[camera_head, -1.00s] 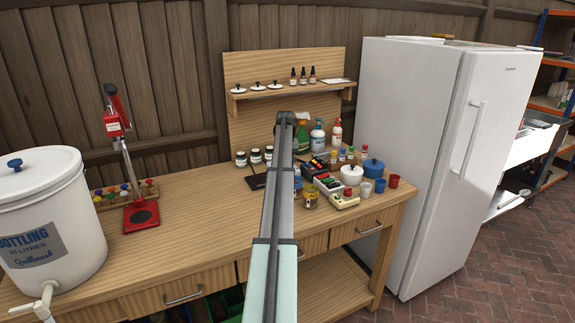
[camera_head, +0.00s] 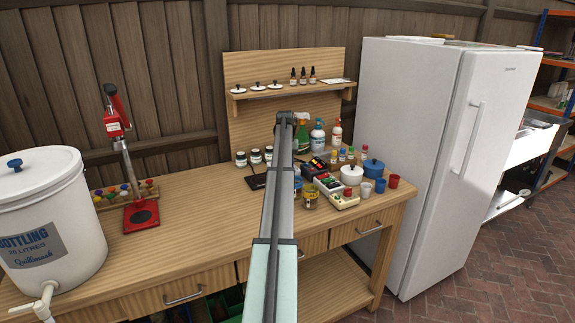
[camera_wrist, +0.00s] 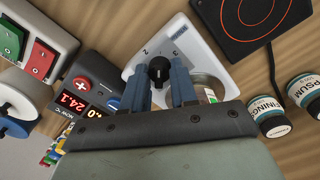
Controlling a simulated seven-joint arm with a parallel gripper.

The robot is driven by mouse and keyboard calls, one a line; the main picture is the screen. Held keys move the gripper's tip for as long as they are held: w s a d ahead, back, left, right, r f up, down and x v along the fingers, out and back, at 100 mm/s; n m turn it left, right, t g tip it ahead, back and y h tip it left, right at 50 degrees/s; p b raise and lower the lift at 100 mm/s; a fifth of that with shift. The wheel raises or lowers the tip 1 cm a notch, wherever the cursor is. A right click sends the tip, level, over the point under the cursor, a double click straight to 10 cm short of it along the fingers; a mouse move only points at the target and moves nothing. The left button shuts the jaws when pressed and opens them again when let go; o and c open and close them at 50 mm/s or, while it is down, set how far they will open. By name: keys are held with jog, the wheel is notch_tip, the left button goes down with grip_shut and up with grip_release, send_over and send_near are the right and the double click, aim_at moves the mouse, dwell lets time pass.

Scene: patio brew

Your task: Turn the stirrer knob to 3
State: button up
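The stirrer is a white-topped unit (camera_wrist: 195,50) with a printed dial, in the upper middle of the wrist view. Its round black knob (camera_wrist: 159,68) carries a small light mark, and a numeral that looks like 2 is printed near its upper left. In the head view my arm hides the stirrer and the fingertips.
A controller with a red display (camera_wrist: 75,103) lies left of my fingers, beside a box with green and red switches (camera_wrist: 30,45). A black plate (camera_wrist: 265,20) and labelled jars (camera_wrist: 268,115) are on the right.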

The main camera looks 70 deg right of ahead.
jog(key=o, duration=0.4)
jog(key=r, duration=1.3)
jog(key=shift+w+a+r, duration=0.1)
jog(key=shift+w+r, duration=0.2)
jog(key=shift+r, duration=0.1)
